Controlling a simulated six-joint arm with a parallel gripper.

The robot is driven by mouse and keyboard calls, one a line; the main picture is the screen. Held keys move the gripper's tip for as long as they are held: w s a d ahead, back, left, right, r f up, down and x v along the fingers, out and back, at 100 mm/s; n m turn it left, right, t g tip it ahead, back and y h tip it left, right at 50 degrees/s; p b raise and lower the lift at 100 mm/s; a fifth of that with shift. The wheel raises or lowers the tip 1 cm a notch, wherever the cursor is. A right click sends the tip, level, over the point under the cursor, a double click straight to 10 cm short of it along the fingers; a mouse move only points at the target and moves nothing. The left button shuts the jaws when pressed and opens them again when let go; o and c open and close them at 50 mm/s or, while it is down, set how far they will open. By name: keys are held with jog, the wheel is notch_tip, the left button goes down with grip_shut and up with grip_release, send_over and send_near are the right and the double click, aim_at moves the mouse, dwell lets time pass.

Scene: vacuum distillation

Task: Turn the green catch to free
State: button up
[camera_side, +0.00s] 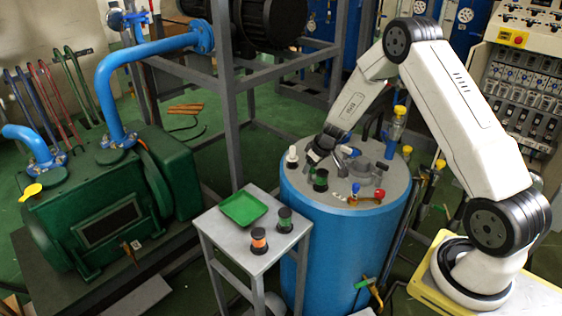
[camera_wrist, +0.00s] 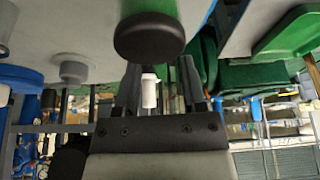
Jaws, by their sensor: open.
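A black knob with a green band, which looks like the green catch (camera_side: 320,181), stands on the lid of the blue drum (camera_side: 340,245). In the wrist view a black round cap (camera_wrist: 149,37) with green behind it fills the top middle, close in front of my fingertips. My gripper (camera_side: 314,151) is low over the drum lid, just behind and above the knob. Its fingers (camera_wrist: 159,75) are apart, with the cap beyond their tips. A white fitting (camera_wrist: 149,91) shows between the fingers; I cannot tell its depth. The knob's turn position is not readable.
Grey pipe fittings (camera_side: 361,168), a white knob (camera_side: 292,156) and a red-tipped valve (camera_side: 379,194) crowd the lid. A small table (camera_side: 225,232) beside the drum holds a green tray (camera_side: 245,199), a green-banded piece (camera_side: 285,220) and an orange-banded piece (camera_side: 259,241).

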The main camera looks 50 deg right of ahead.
grip_shut()
jog(key=shift+m+h, duration=0.6)
jog(key=shift+m, duration=0.9)
grip_release()
jog(key=shift+r, duration=0.1)
jog(key=shift+v, duration=3.8)
